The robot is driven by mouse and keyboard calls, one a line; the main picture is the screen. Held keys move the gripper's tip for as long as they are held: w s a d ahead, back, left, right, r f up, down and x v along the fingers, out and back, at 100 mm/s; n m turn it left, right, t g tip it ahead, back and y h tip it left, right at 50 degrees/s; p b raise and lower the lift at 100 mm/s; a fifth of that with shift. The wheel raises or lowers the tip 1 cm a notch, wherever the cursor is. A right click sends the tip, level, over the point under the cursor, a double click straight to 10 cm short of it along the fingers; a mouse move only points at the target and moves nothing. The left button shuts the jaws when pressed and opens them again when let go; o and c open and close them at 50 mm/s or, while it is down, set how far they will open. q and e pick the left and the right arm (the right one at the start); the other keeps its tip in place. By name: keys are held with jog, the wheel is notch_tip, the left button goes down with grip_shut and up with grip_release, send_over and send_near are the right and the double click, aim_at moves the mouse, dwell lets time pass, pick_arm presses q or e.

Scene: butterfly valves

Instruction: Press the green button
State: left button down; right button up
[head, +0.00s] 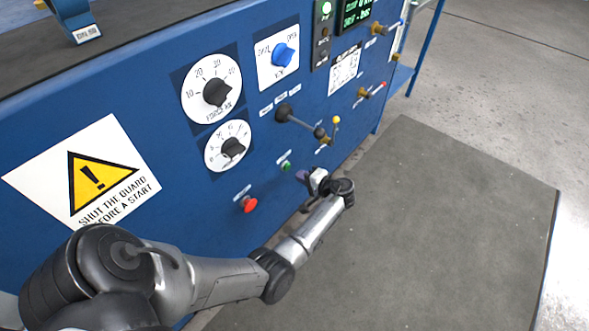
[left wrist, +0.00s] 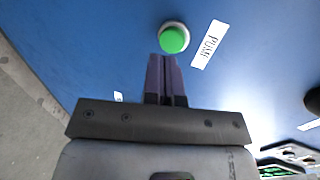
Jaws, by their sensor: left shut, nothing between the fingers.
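The green button (head: 286,165) sits low on the blue panel, up and right of the red button, in the head view. In the left wrist view the green button (left wrist: 173,39) is round with a pale ring, beside a white "PUSH" label (left wrist: 208,45). My left gripper (head: 302,176) is close to the panel, just right of and below the button in the head view. In the left wrist view its fingers (left wrist: 162,62) are shut and empty, with their tips just below the button. I cannot tell whether they touch it. My right gripper is not in view.
A red button (head: 249,204) sits left of and below the green one. Above are a lever with a black knob (head: 283,113), two dials (head: 213,90) (head: 229,146) and a blue knob (head: 283,55). Valve handles stick out at the right. A grey mat (head: 450,220) covers open floor.

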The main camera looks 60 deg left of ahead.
pick_arm(q)
jog(key=p+v, duration=0.2)
jog(key=v, duration=0.7)
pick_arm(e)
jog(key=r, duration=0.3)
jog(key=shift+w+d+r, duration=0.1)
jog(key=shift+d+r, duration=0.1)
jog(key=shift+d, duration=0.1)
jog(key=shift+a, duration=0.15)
